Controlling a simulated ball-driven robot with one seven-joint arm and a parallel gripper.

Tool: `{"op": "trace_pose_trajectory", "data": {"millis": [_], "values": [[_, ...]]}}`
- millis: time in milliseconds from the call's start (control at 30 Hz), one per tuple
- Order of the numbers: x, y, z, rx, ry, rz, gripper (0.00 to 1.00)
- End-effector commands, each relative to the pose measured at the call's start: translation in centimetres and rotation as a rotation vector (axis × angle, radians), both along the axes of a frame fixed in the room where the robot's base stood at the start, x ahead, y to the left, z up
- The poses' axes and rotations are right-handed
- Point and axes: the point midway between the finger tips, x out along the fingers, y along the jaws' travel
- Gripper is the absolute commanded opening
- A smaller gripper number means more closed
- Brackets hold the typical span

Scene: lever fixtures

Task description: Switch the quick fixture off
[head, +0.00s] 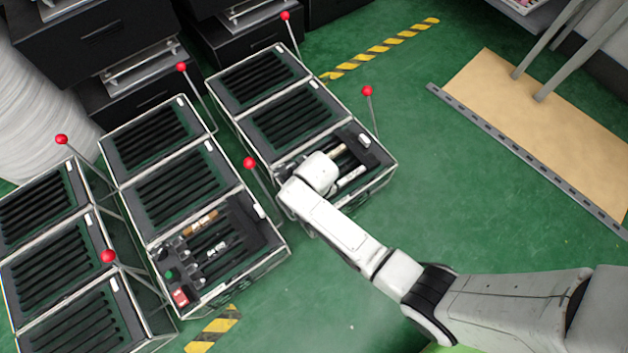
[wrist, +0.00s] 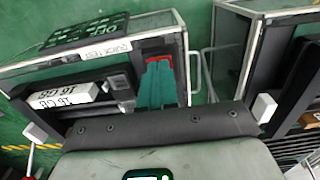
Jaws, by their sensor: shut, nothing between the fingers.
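The quick fixture (head: 386,178) is the front box of the right-hand row in the head view. In the wrist view its frame bears a "QUICK TEST" label (wrist: 104,52), upside down. A red button (wrist: 158,60) shows at its corner, right at my fingertips; contact cannot be told. Its red-knobbed lever (head: 367,91) stands up behind it. My gripper (wrist: 158,68) is shut and empty, its teal fingers together over the button. In the head view my white wrist covers the fingers and the button.
"16 GB" modules (wrist: 68,94) lie inside the fixture beside my fingers. The neighbouring fixture (head: 215,250), with its red button (head: 181,297) and red-knobbed lever (head: 249,162), stands close by on the left. Green floor is free to the right.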

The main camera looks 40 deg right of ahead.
Motion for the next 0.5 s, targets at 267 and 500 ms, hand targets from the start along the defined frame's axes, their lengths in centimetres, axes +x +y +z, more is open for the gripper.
{"op": "trace_pose_trajectory", "data": {"millis": [267, 500], "values": [[0.0, 0.0, 0.2, 0.0, 0.0, 0.0, 0.0], [0.0, 0.0, 1.8, 0.0, 0.0, 0.0, 0.0]]}}
